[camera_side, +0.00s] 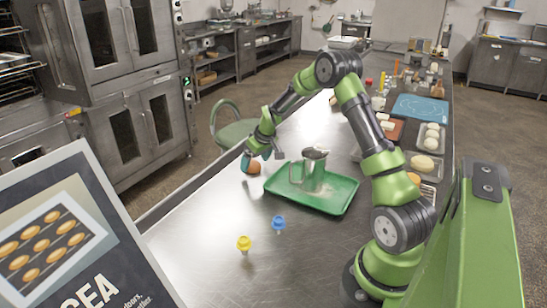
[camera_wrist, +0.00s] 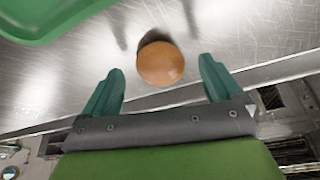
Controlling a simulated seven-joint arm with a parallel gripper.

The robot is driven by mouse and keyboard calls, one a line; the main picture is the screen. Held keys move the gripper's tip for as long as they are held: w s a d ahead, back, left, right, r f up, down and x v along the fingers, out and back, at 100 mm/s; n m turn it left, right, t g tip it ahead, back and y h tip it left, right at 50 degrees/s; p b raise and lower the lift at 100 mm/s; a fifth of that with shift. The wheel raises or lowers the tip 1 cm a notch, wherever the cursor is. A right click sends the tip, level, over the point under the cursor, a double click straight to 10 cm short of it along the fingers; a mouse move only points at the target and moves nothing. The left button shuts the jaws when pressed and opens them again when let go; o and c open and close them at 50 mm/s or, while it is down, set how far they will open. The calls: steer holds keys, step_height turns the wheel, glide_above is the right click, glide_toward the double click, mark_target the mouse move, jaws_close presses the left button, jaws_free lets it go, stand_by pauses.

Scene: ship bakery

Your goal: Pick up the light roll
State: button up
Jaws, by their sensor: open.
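A round golden-brown roll (camera_side: 254,168) sits on the steel counter, left of the green tray (camera_side: 330,203). In the wrist view this roll (camera_wrist: 160,65) lies between and slightly beyond the fingertips, with a dark patch along its far side; I cannot tell whether that is shadow. My gripper (camera_wrist: 157,70) is open and empty, its two teal fingers on either side of the roll. In the side view my gripper (camera_side: 261,155) is low over the roll, partly hiding it. Paler rolls (camera_side: 432,137) rest on a tray at the right.
A metal pitcher (camera_side: 314,172) stands on the green tray, close to my gripper. A blue piece (camera_side: 278,223) and a yellow piece (camera_side: 243,243) stand on the near counter. The counter edge (camera_wrist: 250,75) runs close by the roll. A green chair (camera_side: 232,130) is beyond.

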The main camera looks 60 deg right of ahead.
steer(key=shift+x, duration=0.8)
steer(key=shift+c, duration=0.3)
steer(key=c, duration=1.1)
steer(key=shift+o, duration=0.2)
